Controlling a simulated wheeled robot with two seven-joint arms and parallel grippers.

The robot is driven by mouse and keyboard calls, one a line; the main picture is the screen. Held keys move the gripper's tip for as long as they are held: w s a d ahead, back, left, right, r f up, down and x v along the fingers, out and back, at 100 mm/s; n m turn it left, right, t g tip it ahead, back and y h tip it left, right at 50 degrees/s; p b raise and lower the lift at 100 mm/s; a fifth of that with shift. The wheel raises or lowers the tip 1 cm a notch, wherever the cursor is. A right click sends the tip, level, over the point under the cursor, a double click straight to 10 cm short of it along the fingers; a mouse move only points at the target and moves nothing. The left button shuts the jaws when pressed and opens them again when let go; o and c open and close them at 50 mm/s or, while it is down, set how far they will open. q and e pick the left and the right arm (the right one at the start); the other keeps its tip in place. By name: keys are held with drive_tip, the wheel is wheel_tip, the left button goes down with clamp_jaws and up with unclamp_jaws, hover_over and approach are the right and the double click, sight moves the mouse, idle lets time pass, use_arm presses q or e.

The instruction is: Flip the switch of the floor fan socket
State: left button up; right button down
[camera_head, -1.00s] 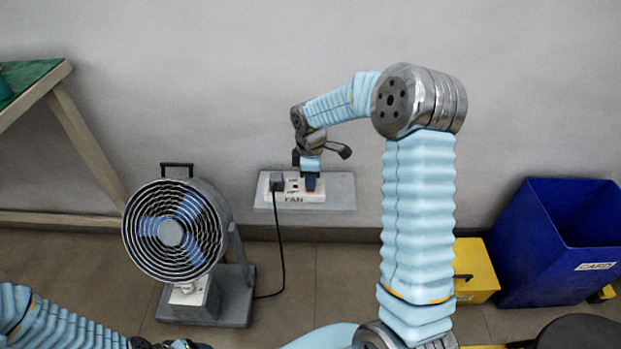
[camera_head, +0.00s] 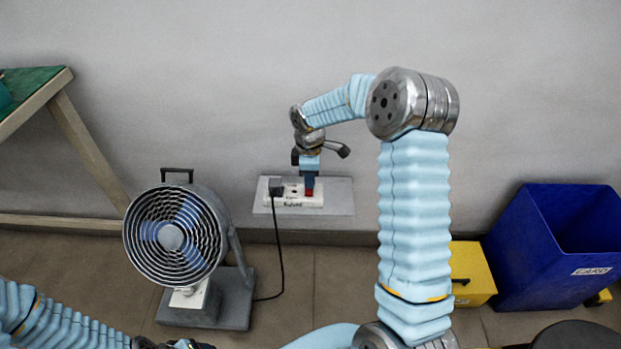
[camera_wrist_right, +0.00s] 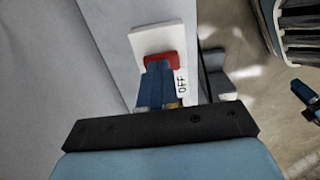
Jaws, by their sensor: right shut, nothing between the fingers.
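The floor fan (camera_head: 172,236) stands on the floor at the left in the head view. Its black cord rises to a plug (camera_head: 276,187) in the white socket strip (camera_head: 292,201) labelled for the fan, on a grey plate. The red switch (camera_head: 309,193) is at the strip's right end. My right gripper (camera_head: 309,186) is shut and points down at this switch. In the right wrist view its blue fingertips (camera_wrist_right: 157,78) are at the red switch (camera_wrist_right: 161,59), seemingly touching it, beside the word OFF. My left arm shows at the lower left; its jaws cannot be made out.
The grey plate (camera_head: 340,195) juts from the wall under the strip. A yellow box (camera_head: 475,268) and a blue bin (camera_head: 535,262) stand at the right. A green-topped table (camera_head: 35,85) is at the left. Floor between fan and yellow box is mostly clear.

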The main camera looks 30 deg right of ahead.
sight(310, 191)
drive_tip(key=r, duration=0.2)
drive_tip(key=r+p, duration=0.1)
drive_tip(key=shift+a+r, duration=0.2)
drive_tip(key=shift+r, duration=0.15)
use_arm(q)
drive_tip(key=shift+s+d+r, duration=0.1)
drive_tip(key=shift+d+r, duration=0.2)
drive_tip(key=shift+r, duration=0.25)
drive_tip(key=shift+s+d+r, duration=0.1)
drive_tip(key=shift+d+r, duration=0.2)
drive_tip(key=shift+r, duration=0.25)
use_arm(e)
wheel_tip(310, 191, up, 9)
drive_tip(key=shift+r, duration=0.2)
use_arm(q)
drive_tip(key=w+a+f+b, duration=0.1)
drive_tip(key=a+f+b, duration=0.2)
drive_tip(key=f+b, duration=0.2)
drive_tip(key=shift+f+b, duration=0.35)
drive_tip(key=shift+b, duration=0.1)
use_arm(e)
drive_tip(key=shift+s+r, duration=0.1)
drive_tip(key=shift+s, duration=0.4)
